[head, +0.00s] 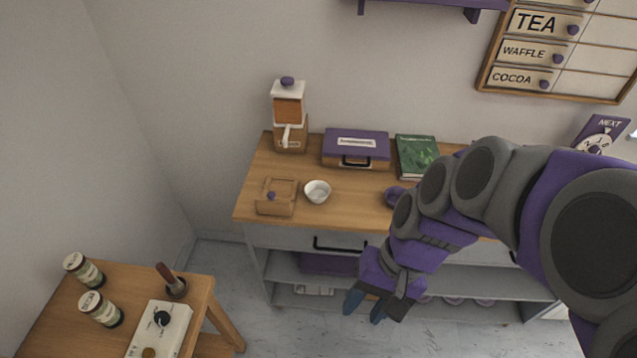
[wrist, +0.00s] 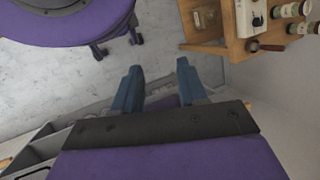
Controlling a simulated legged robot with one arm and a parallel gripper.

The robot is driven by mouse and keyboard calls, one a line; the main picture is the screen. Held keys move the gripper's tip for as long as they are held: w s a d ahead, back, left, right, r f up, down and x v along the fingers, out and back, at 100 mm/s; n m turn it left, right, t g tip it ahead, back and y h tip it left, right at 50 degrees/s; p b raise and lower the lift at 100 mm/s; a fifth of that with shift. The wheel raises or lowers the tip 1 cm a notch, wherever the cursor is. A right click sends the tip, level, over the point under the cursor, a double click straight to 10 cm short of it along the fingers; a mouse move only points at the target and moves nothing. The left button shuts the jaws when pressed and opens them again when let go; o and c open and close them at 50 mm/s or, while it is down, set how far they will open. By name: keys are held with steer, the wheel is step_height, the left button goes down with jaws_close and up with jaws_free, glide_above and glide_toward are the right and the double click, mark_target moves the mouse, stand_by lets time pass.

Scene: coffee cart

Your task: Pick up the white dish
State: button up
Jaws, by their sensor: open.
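The white dish (head: 317,191) is a small round bowl on the wooden top of the cart (head: 350,205). It stands upright, just right of a wooden box, and looks empty. My gripper (head: 366,304) is in front of the cart, lower right of the dish in the head view, pointing down and apart from it. The gripper's blue fingers also show in the wrist view (wrist: 158,85), spread with nothing between them. The dish is not in the wrist view.
A wooden box (head: 277,197), a dispenser (head: 289,115), a purple case (head: 356,148) and a green book (head: 416,156) stand near the dish. A side table (head: 50,310) with jars is at lower left. My arm hides the cart's right part.

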steer(key=w+a+f+m+t+y+p, duration=0.1)
steer(key=w+a+m+y+p, duration=0.2)
steer(key=w, duration=0.8)
steer(key=w+a+m+t+y+p, duration=0.1)
steer(key=w+a+m+y, duration=0.35)
steer(key=w, duration=0.55)
steer(key=w+d+f+m+t+p, duration=0.1)
steer(key=w+d+f+m+t, duration=0.1)
steer(key=w+d+f+m, duration=0.1)
steer(key=w+d+f+m+t+y+p, duration=0.1)
steer(key=w+d+f+m+t, duration=0.1)
steer(key=w+d+f+m, duration=0.1)
steer(key=w+d+f+m+t, duration=0.2)
steer(key=w+d+f+m, duration=0.1)
steer(key=w+f, duration=0.3)
steer(key=shift+w+d+f+m+p, duration=0.3)
steer(key=shift+w+d+m+p, duration=0.1)
steer(key=shift+m, duration=0.45)
steer(key=b, duration=0.2)
glide_toward(309, 197)
steer(key=x, duration=0.3)
steer(key=shift+w+a+f, duration=0.1)
steer(key=shift+w+f, duration=0.25)
steer(key=shift+w, duration=0.1)
steer(key=b+x, duration=0.1)
steer(key=x, duration=0.3)
steer(key=shift+f+b, duration=0.3)
steer(key=shift+b, duration=0.05)
steer(key=shift+w+a, duration=0.15)
steer(key=shift+a, duration=0.25)
